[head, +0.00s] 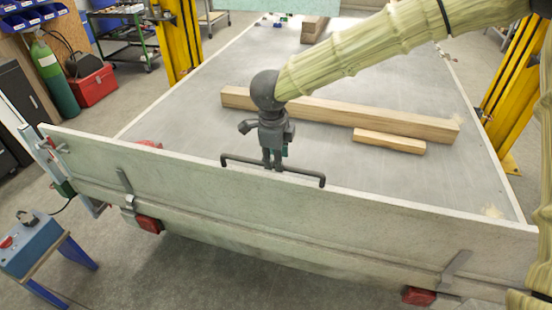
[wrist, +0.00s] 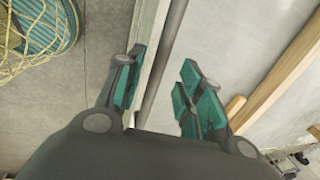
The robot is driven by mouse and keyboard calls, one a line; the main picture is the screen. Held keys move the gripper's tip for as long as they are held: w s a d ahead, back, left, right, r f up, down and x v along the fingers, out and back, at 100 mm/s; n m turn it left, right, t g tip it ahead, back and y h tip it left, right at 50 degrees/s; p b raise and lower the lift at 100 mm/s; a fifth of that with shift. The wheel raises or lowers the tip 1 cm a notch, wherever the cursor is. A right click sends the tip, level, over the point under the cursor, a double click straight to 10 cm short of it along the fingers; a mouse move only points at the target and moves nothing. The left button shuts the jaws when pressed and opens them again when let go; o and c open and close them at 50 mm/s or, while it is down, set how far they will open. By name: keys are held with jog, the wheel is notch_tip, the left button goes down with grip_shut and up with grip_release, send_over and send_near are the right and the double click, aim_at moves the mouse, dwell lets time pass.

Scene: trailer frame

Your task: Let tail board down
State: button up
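The tail board (head: 300,215) is a pale grey-white panel standing upright across the near end of the trailer bed. A dark bar handle (head: 310,176) runs along the middle of its top edge. In the wrist view the handle (wrist: 158,75) passes between my fingers, beside the board's pale top edge (wrist: 146,60). My gripper (head: 273,165) points down over the handle from above. In the wrist view its green-padded fingers (wrist: 157,95) are apart, one on each side of the bar, with gaps showing. A metal catch (head: 55,150) sits at the board's left corner; its state is unclear.
Timber beams (head: 350,115) lie on the grey trailer bed (head: 190,130) behind the board. Yellow posts (head: 180,45) flank the trailer. A blue stool (head: 65,258) with a box on it stands left of the board. A netted green coil (wrist: 40,30) lies on the floor.

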jog(key=shift+w+f, duration=0.2)
jog(key=shift+f, duration=1)
grip_shut()
